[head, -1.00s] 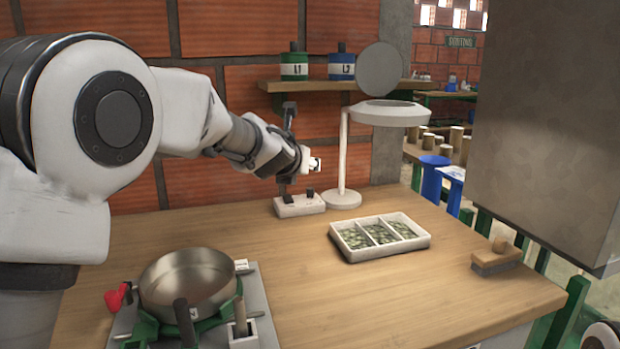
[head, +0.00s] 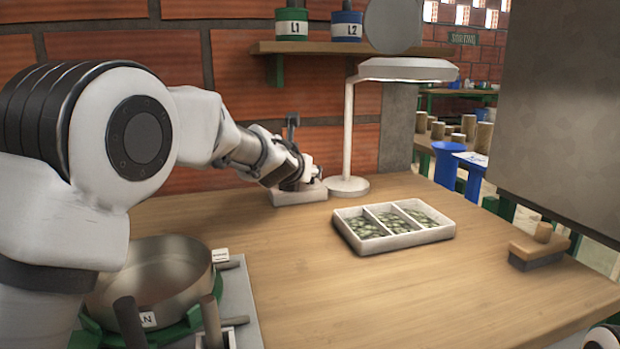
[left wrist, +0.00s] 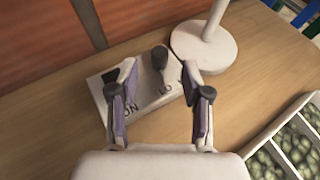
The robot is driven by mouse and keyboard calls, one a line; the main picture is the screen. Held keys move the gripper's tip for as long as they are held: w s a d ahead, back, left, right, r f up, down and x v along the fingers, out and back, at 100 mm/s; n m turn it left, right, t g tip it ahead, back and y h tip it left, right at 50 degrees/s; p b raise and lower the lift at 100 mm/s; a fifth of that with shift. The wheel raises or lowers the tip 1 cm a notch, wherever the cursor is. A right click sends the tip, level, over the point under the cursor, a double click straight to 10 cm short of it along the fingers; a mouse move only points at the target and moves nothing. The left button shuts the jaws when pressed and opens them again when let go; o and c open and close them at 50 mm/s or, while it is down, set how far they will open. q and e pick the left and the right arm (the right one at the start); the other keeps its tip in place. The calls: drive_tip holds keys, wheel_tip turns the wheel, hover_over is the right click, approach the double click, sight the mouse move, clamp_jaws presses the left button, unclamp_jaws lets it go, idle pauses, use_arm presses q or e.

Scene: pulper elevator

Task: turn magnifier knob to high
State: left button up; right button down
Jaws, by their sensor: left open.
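The magnifier lamp (head: 408,70) stands on a white post with a round base (left wrist: 204,44). A white control box (head: 300,196) sits beside the base on the wooden table. In the left wrist view the control box (left wrist: 111,97) has a dark knob (left wrist: 159,58) on top, with "ON" and "LO" lettering visible near it. My left gripper (left wrist: 160,70) is open, its two fingers on either side of the knob in the picture. I cannot tell whether they touch it. In the head view the left gripper (head: 312,173) is over the box and hides part of it. My right gripper is not in view.
A white three-part tray (head: 394,240) of green beans lies right of the box. A metal pan (head: 150,280) stands at the front left. A brush (head: 540,247) lies at the right edge. The brick wall (head: 240,100) and a shelf (head: 345,48) are behind.

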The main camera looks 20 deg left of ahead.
use_arm(q)
drive_tip(key=p+x, duration=0.2)
drive_tip(key=x, duration=0.3)
drive_tip(key=shift+w+a+f, duration=0.1)
drive_tip(key=shift+w+f, duration=0.1)
drive_tip(key=shift+w, duration=0.25)
clamp_jaws()
drive_tip(key=shift+r+y+p, duration=0.1)
drive_tip(key=shift+y+p, duration=0.2)
drive_tip(key=shift+p, duration=0.35)
